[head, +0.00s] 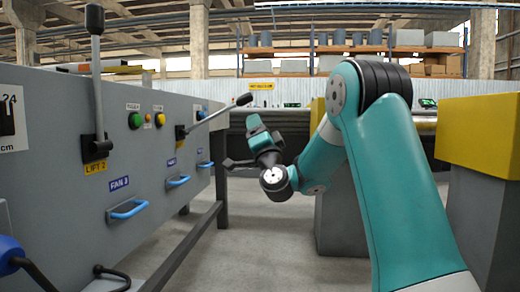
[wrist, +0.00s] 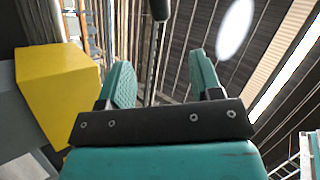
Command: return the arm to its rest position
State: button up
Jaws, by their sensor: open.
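My arm (head: 400,180) is teal with dark joints. It rises at the right of the head view, bends at a high elbow and comes down to a low wrist in the middle. My gripper (head: 254,126) tilts up from that wrist, to the right of the grey control panel. In the wrist view my gripper (wrist: 160,68) has its two teal fingers apart, with nothing between them. A dark rounded rod end shows beyond the fingers at the top; I cannot tell what it is.
The grey panel (head: 50,190) carries an upright lever (head: 96,75), a tilted lever (head: 220,112) whose knob is close to my gripper in the picture, and blue handles (head: 128,209). A yellow-topped block (head: 482,135) stands right, also in the wrist view (wrist: 58,85). Floor (head: 260,235) between is clear.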

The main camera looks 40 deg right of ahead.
jog(key=shift+s+a+f, duration=0.2)
jog(key=shift+s+f, duration=0.15)
jog(key=shift+s, duration=0.05)
dwell(0.4)
jog(key=w+a+r+n+g+y+p, duration=0.1)
jog(key=a+r+n+y+p, duration=0.2)
jog(key=a+n+y+p, duration=0.25)
jog(key=w+a+r+n+y+p, duration=0.1)
jog(key=a+r+n+y+p, duration=0.2)
jog(key=a+y, duration=0.5)
jog(key=s+a+n+g+y+p, duration=0.3)
jog(key=s+a+n+g+p, duration=0.15)
jog(key=a, duration=0.45)
jog(key=s+a+n+g+y+p, duration=0.35)
jog(key=a+n+g, duration=0.2)
jog(key=a, duration=0.25)
jog(key=s+a+n+g+h+p, duration=0.1)
jog(key=s+n+g+h+p, duration=0.4)
jog(key=s+g+p, duration=1.4)
jog(key=s+r+t+p, duration=0.2)
jog(key=r+t+p, duration=0.1)
jog(key=r+p, duration=1.2)
jog(key=s+r+m+t+p, duration=0.1)
jog(key=s+r+t+p, duration=0.2)
jog(key=r+p, duration=1.2)
notch_tip(320, 180, up, 7)
jog(key=shift+s+a+f+h, duration=0.1)
jog(key=shift+s+a+h, duration=0.1)
jog(key=shift+h, duration=0.2)
